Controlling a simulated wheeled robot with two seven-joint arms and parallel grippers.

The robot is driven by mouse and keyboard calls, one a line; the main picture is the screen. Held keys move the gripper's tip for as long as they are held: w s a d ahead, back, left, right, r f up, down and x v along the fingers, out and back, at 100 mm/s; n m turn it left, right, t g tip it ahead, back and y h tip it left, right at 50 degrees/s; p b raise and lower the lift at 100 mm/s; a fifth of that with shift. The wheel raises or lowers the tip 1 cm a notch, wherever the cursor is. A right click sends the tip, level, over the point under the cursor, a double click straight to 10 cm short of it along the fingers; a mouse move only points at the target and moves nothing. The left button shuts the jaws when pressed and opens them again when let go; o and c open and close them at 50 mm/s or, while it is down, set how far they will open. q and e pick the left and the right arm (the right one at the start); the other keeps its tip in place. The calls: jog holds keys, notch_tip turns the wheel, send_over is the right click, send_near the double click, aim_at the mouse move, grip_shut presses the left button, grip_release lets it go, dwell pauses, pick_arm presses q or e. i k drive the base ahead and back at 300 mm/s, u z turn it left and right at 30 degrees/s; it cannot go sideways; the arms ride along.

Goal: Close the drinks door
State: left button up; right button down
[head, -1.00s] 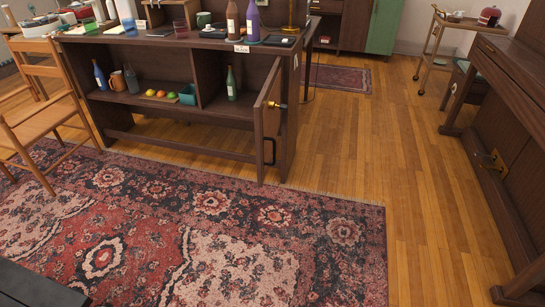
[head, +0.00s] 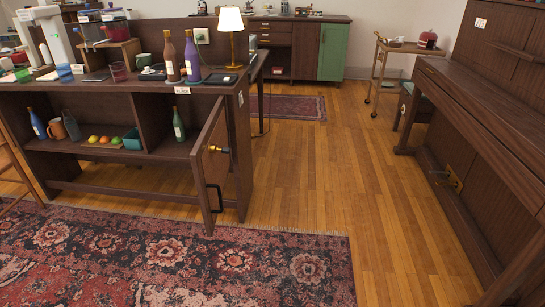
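The drinks door (head: 209,165) is a dark brown panel hinged at the right end of the wooden cabinet (head: 150,188). It stands open, swung out toward me. A black bar handle (head: 215,198) is on it low down, and a brass lock or knob (head: 217,149) sits higher up. The open shelf behind shows a green bottle (head: 178,125), a blue bottle (head: 37,124), an orange mug (head: 56,129), some fruit and a teal box (head: 132,140). Neither of my grippers is in view.
A patterned red rug (head: 180,262) lies in front of the cabinet. Bare wood floor (head: 320,190) is clear to the right. An upright piano (head: 480,120) stands at the right. Bottles and a lit lamp (head: 231,22) stand on the cabinet top.

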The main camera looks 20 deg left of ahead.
aim_at(210, 171)
jog(key=z, duration=0.1)
jog(key=i, duration=0.85)
jog(key=u, duration=1)
jog(key=i, duration=0.6)
jog(key=u, duration=0.65)
